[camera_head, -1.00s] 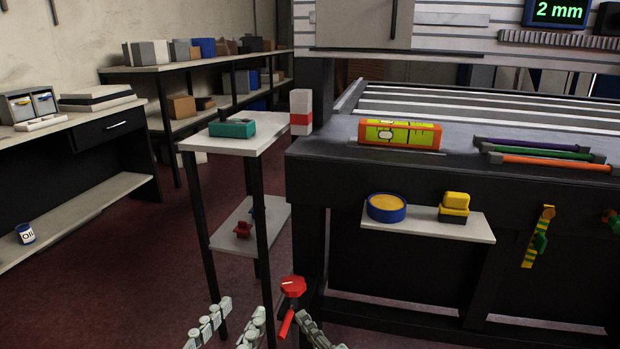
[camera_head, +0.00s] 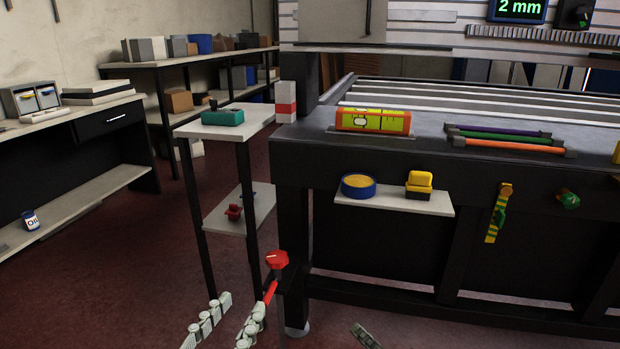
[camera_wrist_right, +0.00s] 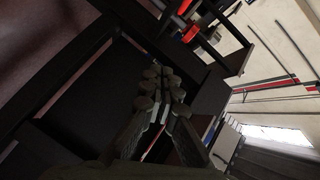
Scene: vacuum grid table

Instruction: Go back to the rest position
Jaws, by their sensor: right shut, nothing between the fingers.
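My left gripper (camera_head: 232,312) is at the bottom of the head view with its two grey fingers spread apart and nothing seen between them. Its right finger overlaps the lower end of the red valve handle (camera_head: 276,260) in the picture; I cannot tell if they touch. A piece of my right gripper (camera_head: 366,336) shows at the bottom edge of the head view. In the right wrist view my right gripper (camera_wrist_right: 161,90) has its fingers together and empty, in front of dark framework.
The grid table (camera_head: 400,160) stands at the right, with a small shelf (camera_head: 385,197) on its front holding a blue tin and a yellow-black block. A side stand (camera_head: 240,130) carries a teal box. Open red floor lies at the left, before the workbench (camera_head: 60,130).

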